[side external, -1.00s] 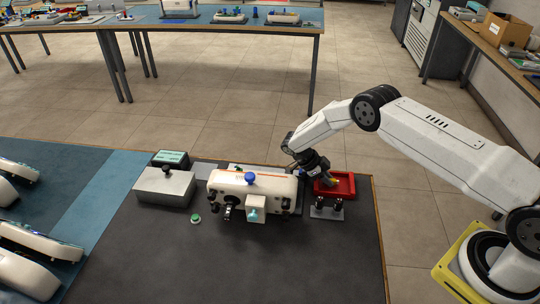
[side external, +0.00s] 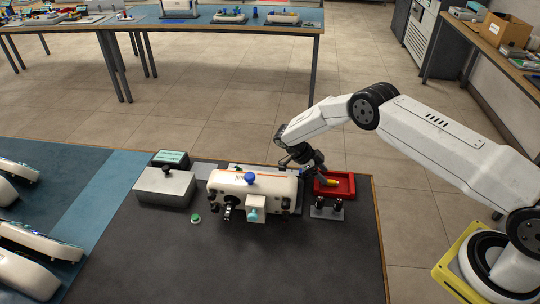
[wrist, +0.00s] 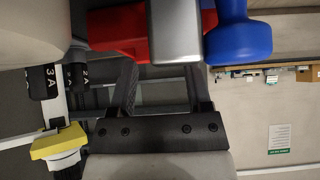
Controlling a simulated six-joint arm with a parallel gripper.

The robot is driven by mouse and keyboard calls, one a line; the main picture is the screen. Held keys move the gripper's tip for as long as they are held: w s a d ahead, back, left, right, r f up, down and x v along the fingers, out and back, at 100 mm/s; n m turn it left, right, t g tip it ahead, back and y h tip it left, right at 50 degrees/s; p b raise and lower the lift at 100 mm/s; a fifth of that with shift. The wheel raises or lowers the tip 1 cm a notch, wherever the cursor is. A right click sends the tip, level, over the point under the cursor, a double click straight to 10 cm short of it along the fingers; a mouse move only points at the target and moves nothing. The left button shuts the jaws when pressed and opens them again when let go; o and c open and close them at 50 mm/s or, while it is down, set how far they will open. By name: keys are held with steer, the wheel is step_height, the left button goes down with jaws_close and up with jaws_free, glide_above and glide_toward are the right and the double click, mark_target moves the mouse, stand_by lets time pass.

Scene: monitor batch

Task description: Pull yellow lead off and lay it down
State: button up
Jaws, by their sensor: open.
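The red tray (wrist: 118,30) is partly visible at the top there. The white monitor (side external: 232,187), with a blue knob (side external: 251,177) on top, stands left of my gripper.
A small plate with two black posts (side external: 327,209) stands in front of the tray. A grey box (side external: 166,188) and a green button (side external: 195,218) are left of the monitor. The front of the dark mat (side external: 300,260) is clear. Black pieces marked 3 A (wrist: 43,82) and 2 A show in the wrist view.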

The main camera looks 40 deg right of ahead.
steer(key=shift+v, duration=2.35)
steer(key=s+a+r+n+t+y, duration=0.2)
steer(key=s+r+n, duration=0.2)
steer(key=r+n, duration=0.35)
steer(key=s+a+r+n+t+y, duration=0.2)
steer(key=s+r+n, duration=0.2)
steer(key=r+n, duration=0.3)
steer(key=s+a+r+n+t+y, duration=0.1)
steer(key=s+n+t, duration=0.1)
steer(key=s+n, duration=0.4)
steer(key=s+a+r+n+t+y, duration=0.1)
steer(key=s+r+n+t, duration=0.1)
steer(key=s+n, duration=0.4)
steer(key=s, duration=0.3)
steer(key=shift+r+t, duration=0.25)
steer(key=shift+t, duration=0.05)
